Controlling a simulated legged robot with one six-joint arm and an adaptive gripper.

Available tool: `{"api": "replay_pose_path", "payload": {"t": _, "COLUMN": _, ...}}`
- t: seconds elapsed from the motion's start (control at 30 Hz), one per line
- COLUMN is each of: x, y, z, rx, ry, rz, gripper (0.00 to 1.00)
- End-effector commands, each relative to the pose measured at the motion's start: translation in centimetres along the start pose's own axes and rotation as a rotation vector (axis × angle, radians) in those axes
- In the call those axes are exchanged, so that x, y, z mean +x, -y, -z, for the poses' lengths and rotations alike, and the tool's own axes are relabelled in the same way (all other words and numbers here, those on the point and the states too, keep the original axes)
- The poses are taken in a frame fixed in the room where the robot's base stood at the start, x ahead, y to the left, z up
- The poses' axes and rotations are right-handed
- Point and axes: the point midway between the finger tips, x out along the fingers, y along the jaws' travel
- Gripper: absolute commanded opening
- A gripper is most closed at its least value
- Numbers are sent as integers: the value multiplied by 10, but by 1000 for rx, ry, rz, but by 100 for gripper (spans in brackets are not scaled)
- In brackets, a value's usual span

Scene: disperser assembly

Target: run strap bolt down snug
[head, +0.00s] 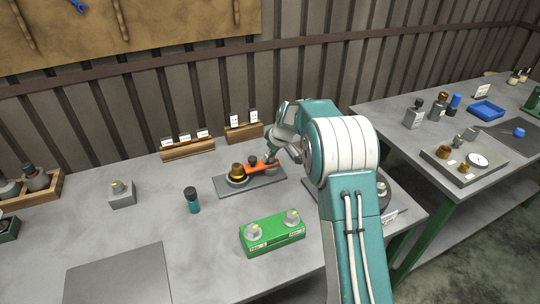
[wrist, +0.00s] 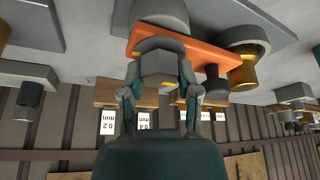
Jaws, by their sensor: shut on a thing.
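An orange strap (head: 258,167) lies over a grey plate (head: 222,187) on the near table. A brass-coloured round part (head: 237,171) stands at the strap's left end, and a dark knob (head: 252,160) is beside the strap. My gripper (head: 271,160) is at the strap's right end. In the wrist view, which shows the bench upside down, its fingers close on both sides of a grey hex-shaped bolt head (wrist: 158,64) with a yellow mark. The bolt head is at the orange strap (wrist: 200,52); its shank is hidden. The brass part (wrist: 245,75) is beyond it.
A green block (head: 272,234) with two grey knobs sits in front. A dark teal bottle (head: 192,200) and a grey block (head: 122,195) stand to the left. Wooden card holders (head: 188,149) line the back. The front left holds a bare grey mat (head: 118,277).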

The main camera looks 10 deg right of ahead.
Motion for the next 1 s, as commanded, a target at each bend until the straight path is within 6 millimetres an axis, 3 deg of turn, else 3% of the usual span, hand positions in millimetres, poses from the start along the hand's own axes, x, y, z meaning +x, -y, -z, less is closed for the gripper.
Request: {"api": "replay_pose_path", "payload": {"t": 1.0, "x": 4, "y": 3, "z": -1, "rx": 813, "ry": 7, "rz": -338, "gripper": 0}}
